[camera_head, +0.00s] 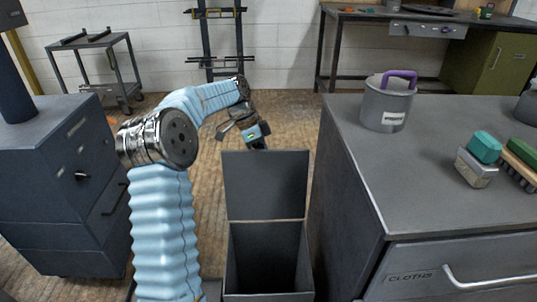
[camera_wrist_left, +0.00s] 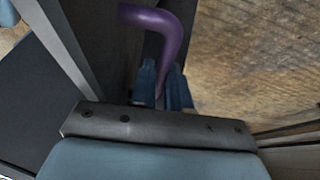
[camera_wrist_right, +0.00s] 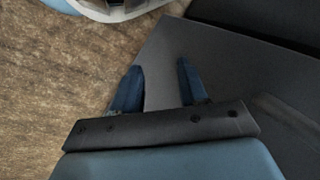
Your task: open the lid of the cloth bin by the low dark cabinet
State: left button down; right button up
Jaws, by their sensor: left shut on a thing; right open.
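The cloth bin (camera_head: 268,258) is a dark grey box beside the low dark cabinet (camera_head: 350,200). Its lid (camera_head: 265,184) stands raised at the far edge, and the bin's dark inside shows. My left gripper (camera_head: 256,137) is at the far side of the lid's top edge. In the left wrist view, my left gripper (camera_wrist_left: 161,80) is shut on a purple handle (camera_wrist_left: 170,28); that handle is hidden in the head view. My right gripper (camera_wrist_right: 157,78) is open and empty, over a grey panel (camera_wrist_right: 205,65). It is out of the head view.
A grey pot (camera_head: 386,104) with a purple handle stands on the cabinet, with a green-topped block (camera_head: 480,160) and a brush (camera_head: 520,165) to its right. A dark drawer unit (camera_head: 60,190) stands at left. Wooden floor behind the bin is free, with a workbench (camera_head: 400,18) beyond.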

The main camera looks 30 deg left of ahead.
pick_arm(q)
jog(key=shift+a+f, duration=0.35)
jog(key=shift+f, duration=0.5)
jog(key=c, duration=1.1)
grip_release()
jog(key=shift+w, duration=0.15)
jog(key=v, duration=0.5)
jog(key=p+v, duration=0.1)
jog(key=v, duration=0.4)
jog(key=d+p+v, duration=0.1)
jog(key=v, duration=0.4)
jog(key=shift+r, duration=0.15)
